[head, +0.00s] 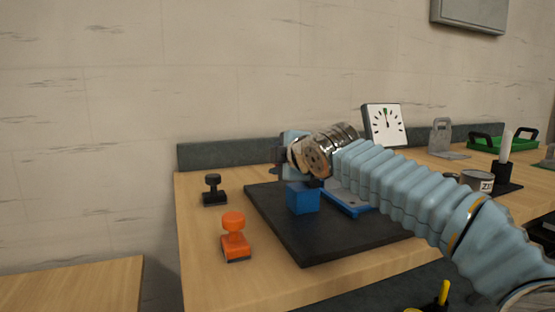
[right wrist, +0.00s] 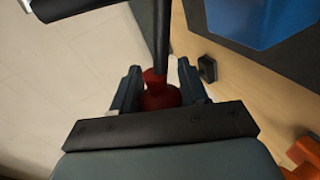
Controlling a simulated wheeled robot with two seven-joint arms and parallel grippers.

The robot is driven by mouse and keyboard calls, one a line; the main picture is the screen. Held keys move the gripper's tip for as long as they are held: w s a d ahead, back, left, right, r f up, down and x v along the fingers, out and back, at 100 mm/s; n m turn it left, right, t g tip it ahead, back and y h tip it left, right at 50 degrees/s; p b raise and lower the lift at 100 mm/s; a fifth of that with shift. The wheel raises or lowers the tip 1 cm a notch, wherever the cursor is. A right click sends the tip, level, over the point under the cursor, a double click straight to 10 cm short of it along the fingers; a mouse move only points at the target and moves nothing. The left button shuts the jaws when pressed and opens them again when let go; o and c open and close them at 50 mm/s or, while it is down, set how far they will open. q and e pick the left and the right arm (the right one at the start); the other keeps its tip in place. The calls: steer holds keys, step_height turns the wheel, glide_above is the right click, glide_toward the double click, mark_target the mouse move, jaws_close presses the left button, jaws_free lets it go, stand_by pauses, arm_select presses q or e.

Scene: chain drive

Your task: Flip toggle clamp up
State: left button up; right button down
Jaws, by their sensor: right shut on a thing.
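The toggle clamp's red handle grip (right wrist: 158,93) sits between the two fingers of my right gripper (right wrist: 160,84), which is shut on it. A dark lever bar (right wrist: 162,38) runs from the red grip towards the top of the right wrist view. In the head view my right gripper (head: 280,160) is above the far left part of the black mat, behind a blue block. There my wrist and gripper hide the clamp's handle, and its angle is hard to tell. My left gripper is in neither view.
The blue block (head: 302,199) and a blue fixture (head: 350,204) are on the black mat (head: 315,242). A black stamp (head: 213,190) and an orange stamp (head: 234,238) stand left of it. A dial (head: 384,125) stands behind my right arm.

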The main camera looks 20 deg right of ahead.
steer(key=shift+a+f, duration=0.1)
steer(key=shift+f, duration=0.05)
steer(key=c, duration=0.7)
jaws_free()
steer(key=b+v, duration=0.1)
steer(key=v, duration=1.2)
steer(key=shift+s, duration=0.4)
